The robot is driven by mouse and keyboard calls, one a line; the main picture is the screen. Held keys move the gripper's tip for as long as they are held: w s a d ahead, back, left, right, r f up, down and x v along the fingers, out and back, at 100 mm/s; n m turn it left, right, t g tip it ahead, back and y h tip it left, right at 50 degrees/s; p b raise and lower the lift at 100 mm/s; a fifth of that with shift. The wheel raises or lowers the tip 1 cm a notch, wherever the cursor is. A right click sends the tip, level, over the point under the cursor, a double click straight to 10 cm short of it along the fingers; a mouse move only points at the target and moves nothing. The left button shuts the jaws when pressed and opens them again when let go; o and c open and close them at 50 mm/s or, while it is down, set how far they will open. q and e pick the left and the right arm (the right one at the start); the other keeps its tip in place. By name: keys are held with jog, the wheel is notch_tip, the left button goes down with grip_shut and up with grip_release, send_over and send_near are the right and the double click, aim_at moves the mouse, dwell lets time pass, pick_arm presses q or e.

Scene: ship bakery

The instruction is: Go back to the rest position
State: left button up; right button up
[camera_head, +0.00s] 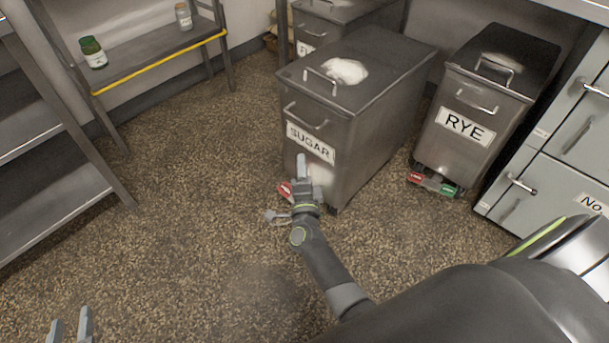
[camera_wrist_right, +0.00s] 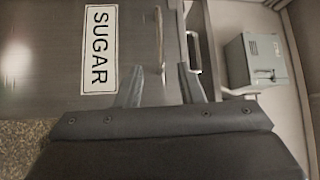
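My right gripper (camera_head: 306,178) is in front of the lower front of the sugar bin (camera_head: 372,125), just below its SUGAR label (camera_head: 310,142). In the right wrist view its two fingers (camera_wrist_right: 163,88) are spread with nothing between them. The bin's label (camera_wrist_right: 99,50) and a handle (camera_wrist_right: 160,40) lie ahead of the fingers there. Whether the fingers touch the bin cannot be told. My left gripper (camera_head: 70,326) shows only its fingertips at the bottom left edge of the head view, apart and empty above the floor.
The rye bin (camera_head: 465,128) stands right of the sugar bin, beside grey cabinets (camera_head: 575,150). A red pedal (camera_head: 285,189) sits at the sugar bin's base. The floor (camera_head: 190,200) between is clear.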

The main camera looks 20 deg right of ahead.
dwell(0.4)
